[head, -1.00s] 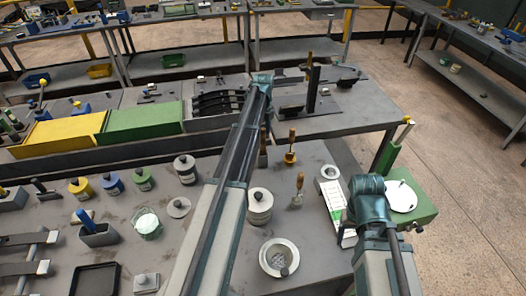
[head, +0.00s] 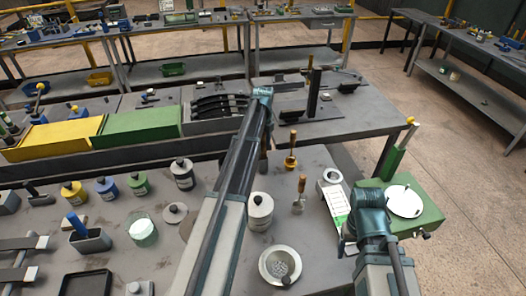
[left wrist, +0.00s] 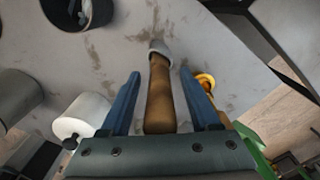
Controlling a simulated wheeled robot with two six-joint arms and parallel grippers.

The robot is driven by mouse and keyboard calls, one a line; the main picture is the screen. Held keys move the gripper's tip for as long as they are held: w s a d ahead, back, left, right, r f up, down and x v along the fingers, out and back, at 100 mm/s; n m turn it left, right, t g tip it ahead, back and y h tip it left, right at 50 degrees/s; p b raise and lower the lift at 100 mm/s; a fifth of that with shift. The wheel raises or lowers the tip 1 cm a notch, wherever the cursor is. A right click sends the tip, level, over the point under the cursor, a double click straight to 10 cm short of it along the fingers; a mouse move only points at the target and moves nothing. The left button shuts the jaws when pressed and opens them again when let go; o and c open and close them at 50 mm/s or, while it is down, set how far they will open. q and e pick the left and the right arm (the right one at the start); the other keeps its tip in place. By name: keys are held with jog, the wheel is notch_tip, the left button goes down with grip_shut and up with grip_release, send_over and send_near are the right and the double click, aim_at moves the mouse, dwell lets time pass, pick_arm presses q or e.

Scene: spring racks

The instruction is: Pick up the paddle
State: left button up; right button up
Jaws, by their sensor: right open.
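The paddle (head: 299,197) has a brown wooden handle and a pale metal lower part, and stands on the grey workbench right of my left arm. In the left wrist view a wooden handle with a pale metal collar (left wrist: 159,95), apparently the paddle's, lies between the blue fingers of my left gripper (left wrist: 159,73). These fingers are open, with a gap on each side of the handle.
A brass tool with a wooden handle (head: 290,160) stands behind the paddle. A lidded jar (head: 260,212) and a mortar (head: 280,264) stand left and front. A green scale (head: 425,213) with a white pan is at the right. Several jars stand further left.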

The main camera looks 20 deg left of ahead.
pick_arm(q)
grip_shut()
jog(key=shift+r, duration=0.1)
